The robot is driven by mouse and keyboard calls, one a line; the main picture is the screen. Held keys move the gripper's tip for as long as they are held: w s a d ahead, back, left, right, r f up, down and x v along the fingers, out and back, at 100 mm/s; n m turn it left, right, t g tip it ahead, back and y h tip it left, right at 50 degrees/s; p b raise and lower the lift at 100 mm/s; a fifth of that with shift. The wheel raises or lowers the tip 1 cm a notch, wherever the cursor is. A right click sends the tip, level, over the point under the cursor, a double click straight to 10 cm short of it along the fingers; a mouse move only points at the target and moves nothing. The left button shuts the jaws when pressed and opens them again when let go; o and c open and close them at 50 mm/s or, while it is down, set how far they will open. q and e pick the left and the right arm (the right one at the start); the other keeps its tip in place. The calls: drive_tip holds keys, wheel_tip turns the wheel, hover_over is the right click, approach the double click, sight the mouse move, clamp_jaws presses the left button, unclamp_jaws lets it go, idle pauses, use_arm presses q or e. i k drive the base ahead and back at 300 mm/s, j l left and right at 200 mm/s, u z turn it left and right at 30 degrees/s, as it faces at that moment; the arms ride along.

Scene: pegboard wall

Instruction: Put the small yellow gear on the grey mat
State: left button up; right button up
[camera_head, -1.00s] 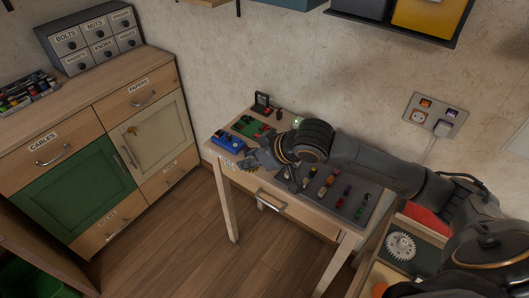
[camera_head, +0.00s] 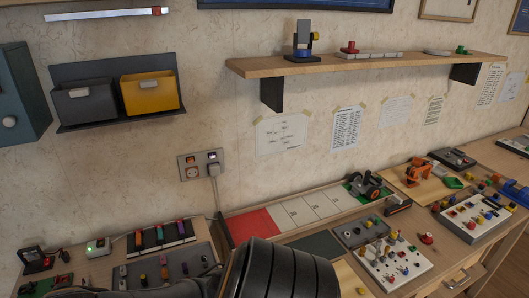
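I cannot pick out the small yellow gear for sure; the yellow bits in view are too small to tell. A grey mat (camera_head: 206,252) with several small coloured pieces along it lies on the small table at bottom left, partly cut off and covered by my arm. A darker grey-green mat (camera_head: 316,245) lies on the bench at the centre, partly behind my black ribbed arm link. My arm runs left along the bottom edge, and its fingertips do not show. My other gripper is out of view.
A red panel (camera_head: 253,224) and pale sheets lie on the bench. A grey tray (camera_head: 362,233), a white pegged board (camera_head: 398,262) and an orange machine (camera_head: 419,172) stand right of the mat. A wooden shelf (camera_head: 370,64) and wall bins (camera_head: 150,92) hang above.

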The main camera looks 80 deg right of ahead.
sight(325, 245)
drive_tip(key=z, duration=2.1)
